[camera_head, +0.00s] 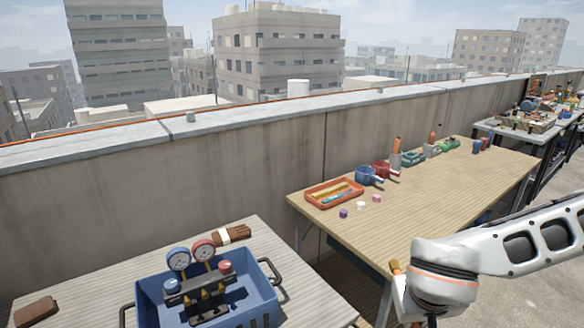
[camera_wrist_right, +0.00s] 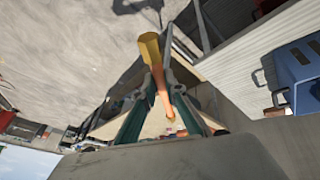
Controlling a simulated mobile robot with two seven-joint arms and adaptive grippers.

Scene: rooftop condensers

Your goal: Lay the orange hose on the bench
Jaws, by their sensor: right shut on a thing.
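In the right wrist view my right gripper (camera_wrist_right: 160,85) is shut on the orange hose (camera_wrist_right: 150,50), which shows as a short straight length with a thicker amber end. In the head view a small orange end of the hose (camera_head: 395,267) shows beside my right wrist, in front of the wooden bench (camera_head: 450,190). The gripper's fingers are mostly hidden there. The hose appears clear of the bench top, near its front edge. My left gripper is not in view.
Small caps (camera_head: 361,205) lie before the tray; the bench's middle and front are clear. Another table (camera_head: 90,270) holds a blue toolbox (camera_head: 215,300) with gauges. A concrete parapet (camera_head: 250,150) runs behind.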

